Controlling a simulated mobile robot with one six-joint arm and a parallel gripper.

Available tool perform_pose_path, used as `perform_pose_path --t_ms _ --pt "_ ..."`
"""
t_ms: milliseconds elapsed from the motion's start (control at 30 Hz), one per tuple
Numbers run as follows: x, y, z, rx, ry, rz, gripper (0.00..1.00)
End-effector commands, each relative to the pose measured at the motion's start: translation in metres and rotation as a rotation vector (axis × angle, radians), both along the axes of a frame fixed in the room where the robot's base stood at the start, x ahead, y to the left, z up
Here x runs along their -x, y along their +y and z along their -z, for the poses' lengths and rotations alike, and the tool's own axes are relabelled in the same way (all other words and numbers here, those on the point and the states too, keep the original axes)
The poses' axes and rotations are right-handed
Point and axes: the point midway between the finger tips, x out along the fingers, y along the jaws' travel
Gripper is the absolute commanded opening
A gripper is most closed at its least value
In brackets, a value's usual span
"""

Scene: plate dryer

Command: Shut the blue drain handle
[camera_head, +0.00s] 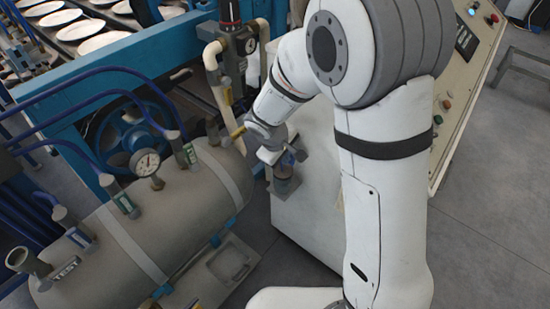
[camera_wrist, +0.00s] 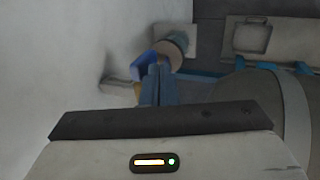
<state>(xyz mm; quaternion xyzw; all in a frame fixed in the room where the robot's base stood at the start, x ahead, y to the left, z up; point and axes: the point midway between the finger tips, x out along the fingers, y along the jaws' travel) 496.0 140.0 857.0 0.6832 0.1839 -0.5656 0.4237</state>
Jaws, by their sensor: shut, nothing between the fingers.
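The blue drain handle (camera_wrist: 144,66) shows in the wrist view just left of and beyond my fingertips. A short brownish cylindrical fitting (camera_wrist: 174,46) is beside it. My gripper (camera_wrist: 158,72) is shut and empty, its fingers close against the handle's right side; I cannot tell whether they touch. In the head view my gripper (camera_head: 284,158) reaches down to the fitting on the side of the white cabinet. The handle is small there and mostly hidden by the gripper.
A grey cylindrical tank (camera_head: 180,215) with a gauge (camera_head: 145,163) and blue pipes lies to the left. The white cabinet (camera_head: 315,215) stands close beside my gripper. A control panel (camera_head: 468,70) is at right. Open floor (camera_head: 490,200) is at right.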

Motion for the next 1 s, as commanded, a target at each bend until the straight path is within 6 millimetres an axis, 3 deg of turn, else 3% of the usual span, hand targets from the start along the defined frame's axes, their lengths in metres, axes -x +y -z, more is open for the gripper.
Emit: perform_pose_path --t_ms 1000 --pt "-0.0044 0.0031 -0.0042 -0.050 0.064 -0.017 0.00"
